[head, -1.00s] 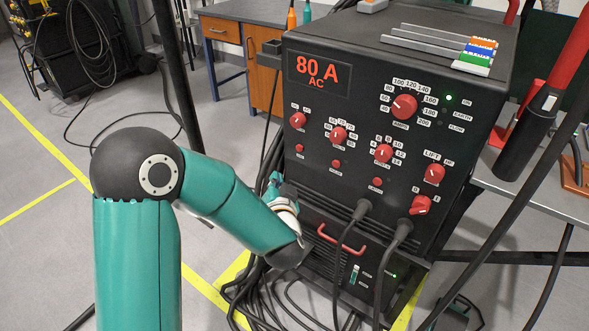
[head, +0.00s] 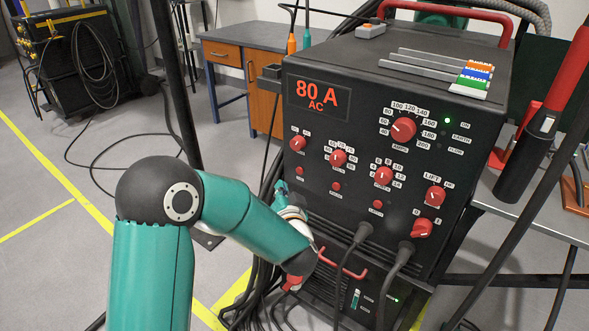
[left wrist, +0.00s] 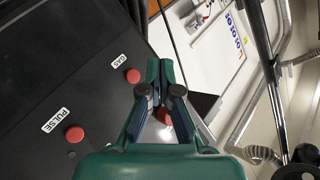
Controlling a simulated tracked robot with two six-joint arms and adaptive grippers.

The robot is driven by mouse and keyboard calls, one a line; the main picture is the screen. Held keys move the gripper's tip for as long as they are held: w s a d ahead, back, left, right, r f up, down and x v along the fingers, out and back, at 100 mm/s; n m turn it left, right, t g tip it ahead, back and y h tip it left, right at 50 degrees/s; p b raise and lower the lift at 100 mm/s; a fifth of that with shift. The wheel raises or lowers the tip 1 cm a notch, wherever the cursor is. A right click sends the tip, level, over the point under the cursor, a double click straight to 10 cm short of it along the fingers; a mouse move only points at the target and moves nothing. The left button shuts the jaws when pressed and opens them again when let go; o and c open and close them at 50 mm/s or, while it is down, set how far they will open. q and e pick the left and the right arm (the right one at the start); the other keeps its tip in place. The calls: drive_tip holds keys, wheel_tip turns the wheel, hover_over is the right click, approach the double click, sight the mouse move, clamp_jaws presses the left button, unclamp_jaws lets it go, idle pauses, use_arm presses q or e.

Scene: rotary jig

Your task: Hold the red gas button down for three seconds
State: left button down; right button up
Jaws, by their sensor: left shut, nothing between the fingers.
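The red gas button (head: 299,171) is a small round button on the left of the dark welder's front panel, the left one of the lower row. In the left wrist view the gas button (left wrist: 133,75) shows beside its GAS label. My left gripper (left wrist: 160,66) is shut and empty; its fingertips appear just right of the button there, with a gap in the picture. In the head view the left gripper (head: 278,185) is a little below and left of the button. Its depth from the panel is hard to judge. My right gripper is not in view.
The pulse button (head: 336,187) sits right of the gas button, and it also shows in the left wrist view (left wrist: 74,134). A red knob (head: 297,143) is above. Cables and a red handle (head: 342,262) are below. A dark post (head: 178,90) stands left of the welder.

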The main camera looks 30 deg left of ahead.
use_arm(q)
drive_tip(key=shift+w+d+p, duration=0.15)
drive_tip(key=shift+w+p, duration=0.25)
drive_tip(key=shift+w, duration=1.8)
drive_tip(key=shift+w, duration=0.35)
drive_tip(key=shift+w+p, duration=0.35)
drive_tip(key=shift+p, duration=0.05)
idle(1.3)
drive_tip(key=shift+s, duration=0.1)
idle(1.9)
drive_tip(key=shift+s, duration=0.7)
drive_tip(key=shift+s+a+b, duration=0.2)
drive_tip(key=shift+s+b, duration=0.25)
drive_tip(key=shift+s, duration=2.05)
